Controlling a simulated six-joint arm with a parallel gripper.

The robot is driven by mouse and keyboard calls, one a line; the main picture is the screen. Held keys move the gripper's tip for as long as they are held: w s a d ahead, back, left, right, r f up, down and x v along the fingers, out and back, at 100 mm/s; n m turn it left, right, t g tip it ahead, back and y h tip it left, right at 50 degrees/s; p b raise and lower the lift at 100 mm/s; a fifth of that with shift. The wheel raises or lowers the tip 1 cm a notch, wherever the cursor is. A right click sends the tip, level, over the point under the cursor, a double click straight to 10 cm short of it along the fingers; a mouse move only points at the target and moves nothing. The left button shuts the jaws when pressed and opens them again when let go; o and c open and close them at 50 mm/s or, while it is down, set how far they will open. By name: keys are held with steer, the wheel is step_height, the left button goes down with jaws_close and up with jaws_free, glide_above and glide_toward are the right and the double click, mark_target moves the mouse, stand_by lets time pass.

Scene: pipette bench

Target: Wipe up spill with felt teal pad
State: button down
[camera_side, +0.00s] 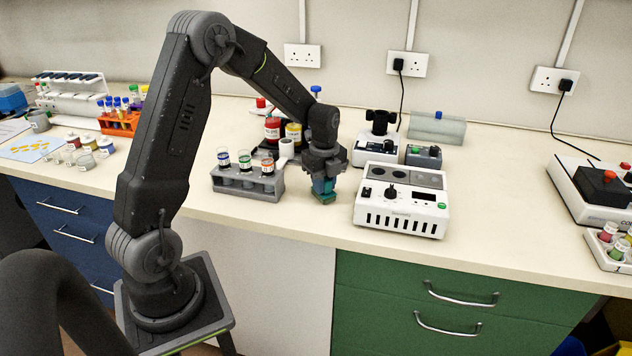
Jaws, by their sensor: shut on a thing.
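My gripper (324,184) points down over the middle of the bench, between the grey vial rack and the white hotplate-like device. It is shut on the teal pad (324,195), a small block with a greenish underside, held at or just above the bench top. I cannot tell whether the pad touches the surface. No spill can be made out on the bench around it; any patch under the pad or behind the arm is hidden.
The grey rack (248,187) with several vials stands close on the left. The white device (403,200) with knobs stands close on the right. Red and yellow bottles (272,130) stand behind.

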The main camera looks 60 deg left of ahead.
steer(key=shift+w+d, duration=0.75)
steer(key=shift+d, duration=0.05)
step_height(320, 180, up, 8)
stand_by(0.3)
stand_by(0.6)
